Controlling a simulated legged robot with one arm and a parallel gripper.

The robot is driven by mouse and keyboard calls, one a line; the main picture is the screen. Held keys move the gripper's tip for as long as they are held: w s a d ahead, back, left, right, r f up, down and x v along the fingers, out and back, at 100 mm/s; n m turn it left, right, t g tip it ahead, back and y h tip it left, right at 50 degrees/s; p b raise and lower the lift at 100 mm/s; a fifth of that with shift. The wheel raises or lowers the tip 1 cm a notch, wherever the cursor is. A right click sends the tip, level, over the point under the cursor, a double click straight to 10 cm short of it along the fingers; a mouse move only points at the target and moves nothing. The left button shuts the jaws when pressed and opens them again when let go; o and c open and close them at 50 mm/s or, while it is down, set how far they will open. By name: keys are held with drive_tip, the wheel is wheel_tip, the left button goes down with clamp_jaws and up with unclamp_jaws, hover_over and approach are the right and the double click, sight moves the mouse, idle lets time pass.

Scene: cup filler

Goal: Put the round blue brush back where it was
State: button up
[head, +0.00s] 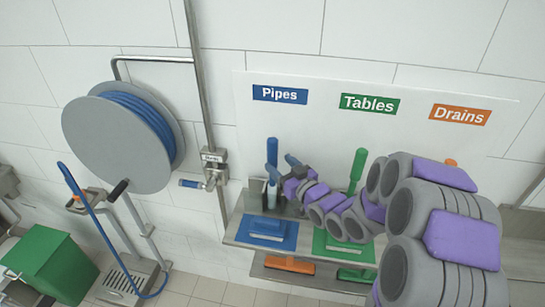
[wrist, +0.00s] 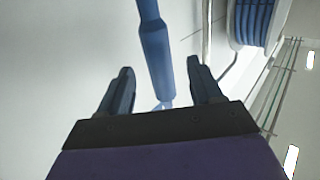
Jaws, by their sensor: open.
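A blue brush handle (head: 272,152) stands upright below the Pipes label in the head view, at the left of the board. In the wrist view the blue handle (wrist: 158,55) runs down from the top edge to between my fingers. My gripper (head: 283,175) is open at the handle, with one finger on each side of it in the wrist view (wrist: 160,88). I cannot tell whether the fingers touch it. The brush head is not clearly visible, so I cannot tell if it is round.
A green handle (head: 357,168) stands to the right. A hose reel (head: 125,135) and vertical pipe (head: 203,90) are to the left.

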drive_tip(key=s+d+f+m+g+h, duration=0.2)
drive_tip(key=s+d+m+g+h, duration=0.2)
drive_tip(key=s+d+g+h, duration=0.95)
drive_tip(key=s+a+r+m+g+y, duration=0.1)
drive_tip(key=s, duration=1.5)
drive_tip(key=s+r+m+g+y, duration=0.1)
drive_tip(key=s+r+g+y, duration=0.1)
drive_tip(key=s, duration=1.4)
drive_tip(key=shift+a+r+m, duration=0.3)
drive_tip(key=shift+a+m, duration=0.05)
drive_tip(key=shift+m, duration=0.05)
drive_tip(key=shift+s+y, duration=0.1)
drive_tip(key=shift+y, duration=0.15)
